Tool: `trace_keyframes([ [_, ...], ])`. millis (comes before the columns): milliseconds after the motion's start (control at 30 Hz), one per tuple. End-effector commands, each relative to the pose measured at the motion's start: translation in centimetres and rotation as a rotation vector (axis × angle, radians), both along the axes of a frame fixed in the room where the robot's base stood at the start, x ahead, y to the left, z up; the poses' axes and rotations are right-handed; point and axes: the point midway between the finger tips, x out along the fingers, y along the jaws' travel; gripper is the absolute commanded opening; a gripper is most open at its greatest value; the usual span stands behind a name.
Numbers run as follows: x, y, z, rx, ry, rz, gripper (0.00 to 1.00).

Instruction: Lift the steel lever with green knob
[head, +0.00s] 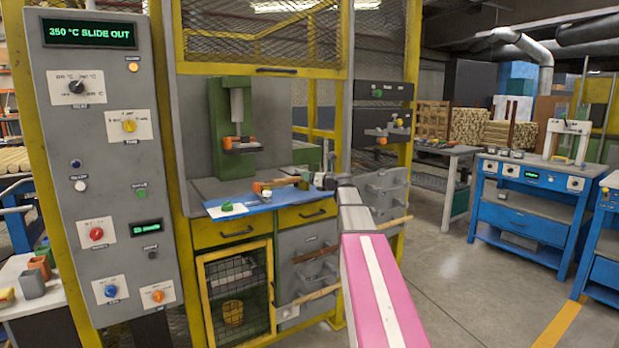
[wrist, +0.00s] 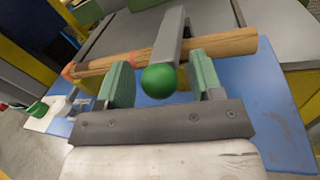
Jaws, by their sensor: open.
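The steel lever (wrist: 170,40) is a flat grey bar with a round green knob (wrist: 160,82) on its near end, seen in the wrist view. My gripper (wrist: 161,68) is open, with one green-padded finger on each side of the knob. Gaps show between the knob and both pads. In the head view my gripper (head: 322,180) is small, over the blue mat on the bench, and I cannot make out the lever there.
A wooden rod (wrist: 228,42) with orange-red bands lies crosswise behind the knob. A blue mat (wrist: 262,95) covers the bench below. A small green object (head: 234,208) rests on a white sheet at left. A green press (head: 232,115) stands behind.

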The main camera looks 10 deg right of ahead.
Motion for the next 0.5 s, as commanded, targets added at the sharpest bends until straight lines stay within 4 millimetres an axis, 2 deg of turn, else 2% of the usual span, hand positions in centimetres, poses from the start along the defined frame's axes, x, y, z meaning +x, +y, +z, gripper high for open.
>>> trace_keyframes([
  [33,0.75,0.30,0.01,0.000,0.001,0.001,0.60],
  [133,1.27,0.71,0.00,0.000,0.001,0.001,0.60],
  [400,1.33,0.82,-0.01,0.000,0.000,0.001,0.60],
  [467,1.33,0.81,0.00,0.000,0.000,0.001,0.44],
  [500,1.32,0.81,0.00,0.000,0.000,0.000,0.31],
])
